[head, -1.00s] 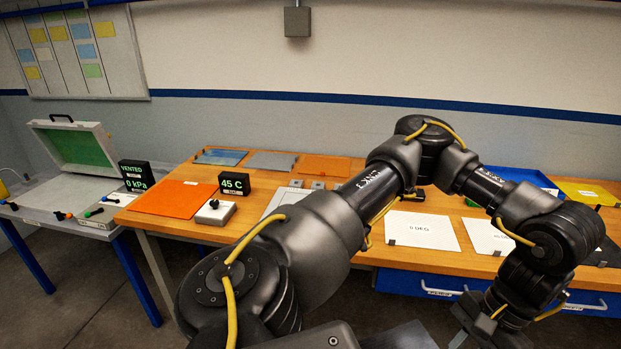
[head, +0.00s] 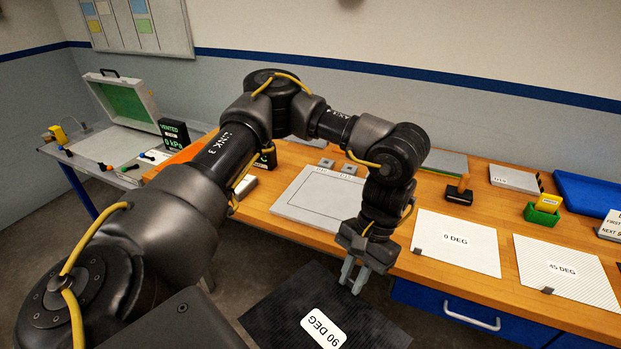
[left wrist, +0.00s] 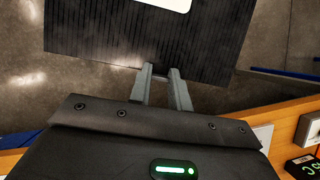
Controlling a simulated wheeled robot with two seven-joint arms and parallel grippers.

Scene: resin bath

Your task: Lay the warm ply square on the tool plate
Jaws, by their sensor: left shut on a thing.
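The ply square (head: 278,318) is a black ribbed sheet with a white "90 DEG" label. My left gripper (head: 353,280) is shut on its edge and holds it in front of the bench, over the floor. In the left wrist view the ply (left wrist: 110,40) spreads out beyond the gripper fingers (left wrist: 160,76), with part of its label at the top edge. A light grey plate with a square outline (head: 312,208), which looks like the tool plate, lies bare on the bench, behind and left of the gripper. My right gripper is not in view.
White sheets marked "0 DEG" (head: 458,243) and "45 DEG" (head: 567,273) lie on the bench at right. A blue drawer front (head: 480,312) is below the bench edge.

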